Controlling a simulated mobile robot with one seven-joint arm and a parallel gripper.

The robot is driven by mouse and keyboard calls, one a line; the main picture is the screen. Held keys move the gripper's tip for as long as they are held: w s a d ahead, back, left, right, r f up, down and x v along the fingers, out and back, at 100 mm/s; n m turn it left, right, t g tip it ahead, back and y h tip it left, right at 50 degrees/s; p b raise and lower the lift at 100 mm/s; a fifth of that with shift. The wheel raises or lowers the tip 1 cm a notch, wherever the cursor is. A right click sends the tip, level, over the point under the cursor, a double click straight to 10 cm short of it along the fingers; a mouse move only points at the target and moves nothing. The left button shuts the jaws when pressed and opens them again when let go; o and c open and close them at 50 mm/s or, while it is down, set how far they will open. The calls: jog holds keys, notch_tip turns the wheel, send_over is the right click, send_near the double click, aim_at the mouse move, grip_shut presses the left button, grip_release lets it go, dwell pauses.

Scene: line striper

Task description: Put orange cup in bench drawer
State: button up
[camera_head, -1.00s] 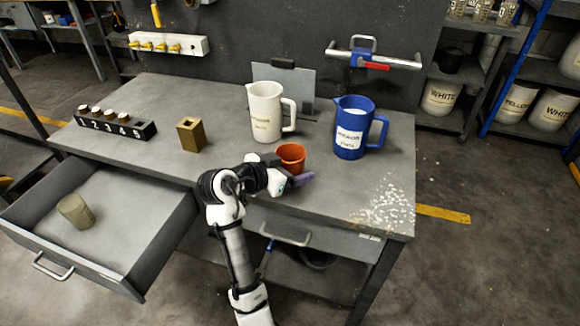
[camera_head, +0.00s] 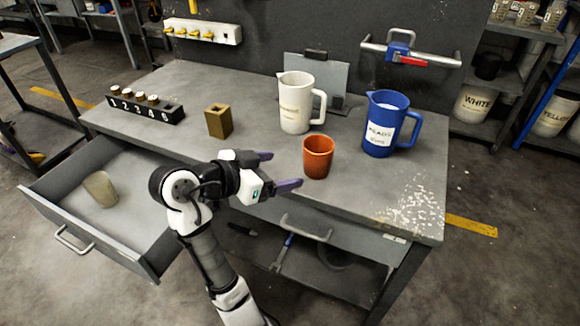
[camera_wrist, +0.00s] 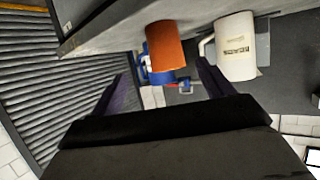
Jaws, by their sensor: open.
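The orange cup (camera_head: 318,157) stands upright on the grey bench top near its front edge, in front of the white and blue jugs. My gripper (camera_head: 280,171) is open and empty, just left of the cup in the head view, with its purple fingers pointing toward it. In the wrist view the orange cup (camera_wrist: 166,46) shows beyond and between the spread fingers (camera_wrist: 160,85), apart from them. The bench drawer (camera_head: 150,232) on the left is pulled open. A grey-beige cup (camera_head: 100,189) sits inside it, with bare floor around it.
A white jug (camera_head: 296,103) and a blue jug (camera_head: 388,124) stand behind the cup. A brass block (camera_head: 218,121) and a black numbered rack (camera_head: 146,107) stand at the bench's left. A closed drawer with a handle (camera_head: 305,227) is below the cup.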

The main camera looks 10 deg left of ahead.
jog(key=shift+s+a+r, duration=0.1)
jog(key=shift+s+a, duration=0.1)
jog(key=shift+s, duration=0.05)
